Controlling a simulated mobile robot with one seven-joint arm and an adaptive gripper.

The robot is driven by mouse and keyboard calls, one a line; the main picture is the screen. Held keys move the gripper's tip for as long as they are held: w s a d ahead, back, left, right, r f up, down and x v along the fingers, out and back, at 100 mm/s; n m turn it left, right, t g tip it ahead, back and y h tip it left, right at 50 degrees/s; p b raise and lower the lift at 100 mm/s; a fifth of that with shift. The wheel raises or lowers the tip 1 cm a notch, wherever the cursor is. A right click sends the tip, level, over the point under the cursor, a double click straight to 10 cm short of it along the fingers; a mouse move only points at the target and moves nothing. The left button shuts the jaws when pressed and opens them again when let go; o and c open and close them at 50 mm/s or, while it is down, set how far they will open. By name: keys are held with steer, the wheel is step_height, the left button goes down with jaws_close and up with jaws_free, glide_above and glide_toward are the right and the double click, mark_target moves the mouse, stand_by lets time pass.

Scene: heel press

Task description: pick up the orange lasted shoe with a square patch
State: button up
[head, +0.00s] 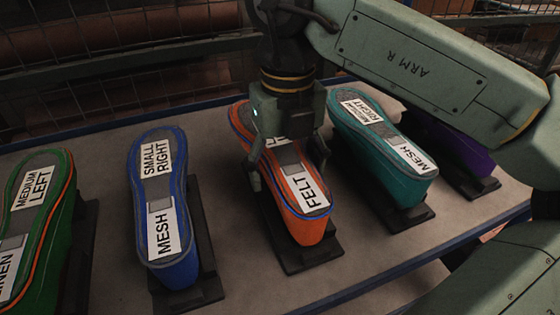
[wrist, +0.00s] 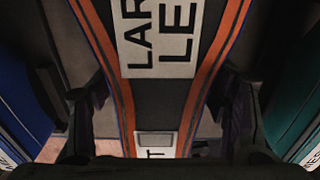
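The orange lasted shoe (head: 302,228) stands sole up on a dark stand in the middle of the head view. Its label reads FELT; part of a second label, LAR and LE, shows in the wrist view. There, a small grey squarish patch (wrist: 155,139) lies on its dark sole (wrist: 155,97), between the two labels. My gripper (head: 286,166) is over the shoe's middle, with one finger down on each side. In the wrist view my gripper (wrist: 160,112) is open, with gaps between its fingers and the shoe's narrow waist. My wrist hides part of the sole in the head view.
A blue shoe (head: 180,262) stands to the left and a teal shoe (head: 402,183) close to the right, each on a dark stand. A green shoe (head: 58,225) is far left, a purple one (head: 470,153) far right. Wire mesh (head: 110,75) runs behind the table.

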jaws_close()
stand_by(0.7)
